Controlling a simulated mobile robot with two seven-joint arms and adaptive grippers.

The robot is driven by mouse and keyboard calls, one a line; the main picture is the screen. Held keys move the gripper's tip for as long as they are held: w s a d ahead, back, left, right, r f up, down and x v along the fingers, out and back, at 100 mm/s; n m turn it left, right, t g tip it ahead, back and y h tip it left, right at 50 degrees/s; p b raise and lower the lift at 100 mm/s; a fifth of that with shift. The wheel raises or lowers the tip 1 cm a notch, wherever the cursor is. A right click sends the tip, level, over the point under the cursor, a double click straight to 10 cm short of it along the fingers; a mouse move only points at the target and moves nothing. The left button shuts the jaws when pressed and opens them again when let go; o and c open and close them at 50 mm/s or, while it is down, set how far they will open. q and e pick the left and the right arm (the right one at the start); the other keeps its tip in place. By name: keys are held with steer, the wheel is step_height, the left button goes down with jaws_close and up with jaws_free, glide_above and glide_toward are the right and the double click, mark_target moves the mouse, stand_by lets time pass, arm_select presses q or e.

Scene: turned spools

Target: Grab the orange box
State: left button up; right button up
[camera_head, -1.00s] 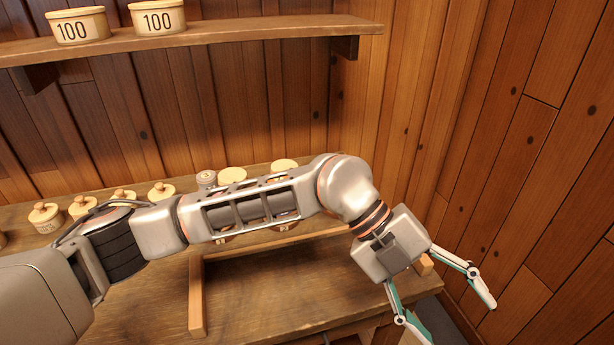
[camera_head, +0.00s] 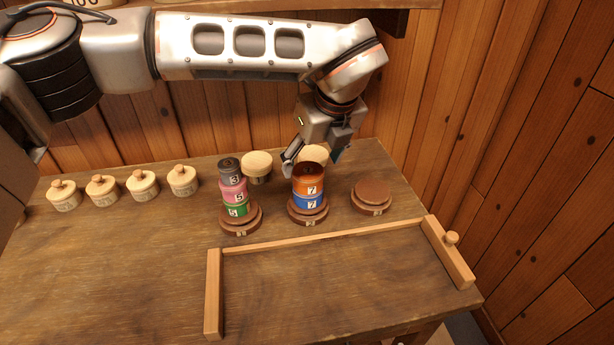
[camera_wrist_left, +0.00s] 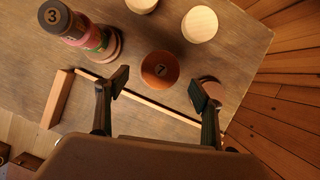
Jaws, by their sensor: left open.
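The orange box (camera_head: 308,186) is a round orange spool marked 7. It sits on a blue spool (camera_head: 308,202) marked 7, on a round brown base. In the left wrist view the orange box (camera_wrist_left: 160,69) shows from above, with a brown top. My left gripper (camera_head: 316,157) is at the stack, reaching down from behind and above. In the left wrist view its two fingers (camera_wrist_left: 161,90) are spread wide, with the orange box ahead between their lines and nothing held. Contact is not visible. My right gripper is not in view.
A stack of grey (camera_head: 229,171), pink and green spools stands to the left. An empty brown base (camera_head: 372,194) stands to the right. Pale round knobs stand behind the stacks. Several lidded pots (camera_head: 143,184) line the left. A wooden frame (camera_head: 330,237) encloses clear table in front.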

mark_target(308, 170)
arm_select(q)
steer(key=x, duration=0.5)
steer(key=shift+w+a, duration=0.15)
steer(key=shift+w, duration=0.05)
steer(key=c, duration=1.2)
